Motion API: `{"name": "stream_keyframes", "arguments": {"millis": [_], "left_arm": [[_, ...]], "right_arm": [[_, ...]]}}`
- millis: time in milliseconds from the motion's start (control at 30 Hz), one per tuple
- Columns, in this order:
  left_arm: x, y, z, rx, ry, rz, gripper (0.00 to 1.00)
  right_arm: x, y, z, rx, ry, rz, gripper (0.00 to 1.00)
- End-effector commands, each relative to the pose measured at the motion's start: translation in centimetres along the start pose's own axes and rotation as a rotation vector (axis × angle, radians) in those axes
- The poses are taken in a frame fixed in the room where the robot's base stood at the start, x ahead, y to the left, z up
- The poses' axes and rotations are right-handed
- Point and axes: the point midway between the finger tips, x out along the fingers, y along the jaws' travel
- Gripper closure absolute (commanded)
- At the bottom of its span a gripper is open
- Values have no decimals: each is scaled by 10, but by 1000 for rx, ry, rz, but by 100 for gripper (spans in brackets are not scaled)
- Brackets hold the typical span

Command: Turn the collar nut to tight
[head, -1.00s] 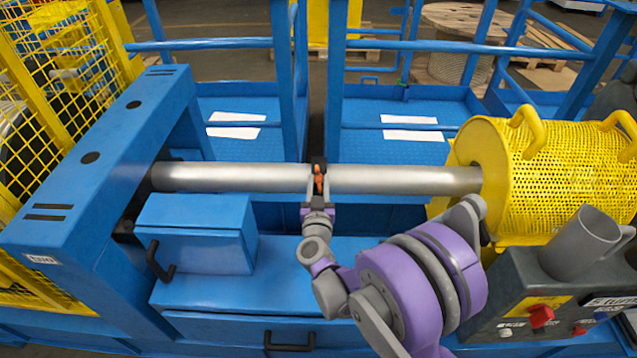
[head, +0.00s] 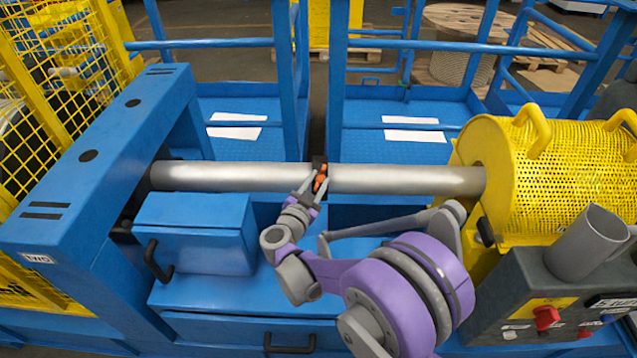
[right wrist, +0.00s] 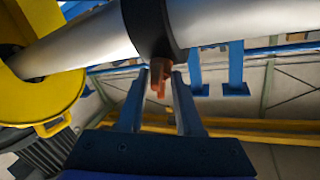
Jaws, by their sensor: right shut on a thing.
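The collar nut (head: 319,163) is a dark ring around the long silver shaft (head: 235,177), near its middle. An orange lug (head: 320,184) sticks out from its near side. In the right wrist view the dark collar (right wrist: 150,25) crosses the shaft, with the orange lug (right wrist: 158,75) hanging below it. My right gripper (head: 317,187) is shut on this lug, its fingers on either side; it also shows in the right wrist view (right wrist: 158,88). The gripper leans, with its wrist to the lower left of the lug. My left gripper is not in view.
A yellow mesh guard (head: 565,165) encloses the shaft's right end. A blue beam (head: 95,165) stands at its left end. Blue boxes (head: 195,235) lie below the shaft.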

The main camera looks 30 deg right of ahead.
Motion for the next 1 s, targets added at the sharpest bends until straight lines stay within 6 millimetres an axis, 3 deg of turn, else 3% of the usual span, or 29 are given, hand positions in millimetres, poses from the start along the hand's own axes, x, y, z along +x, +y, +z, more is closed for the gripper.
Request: {"name": "stream_keyframes", "arguments": {"millis": [1000], "left_arm": [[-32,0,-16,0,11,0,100]], "right_arm": [[3,-10,-5,671,-1,675,100]]}}
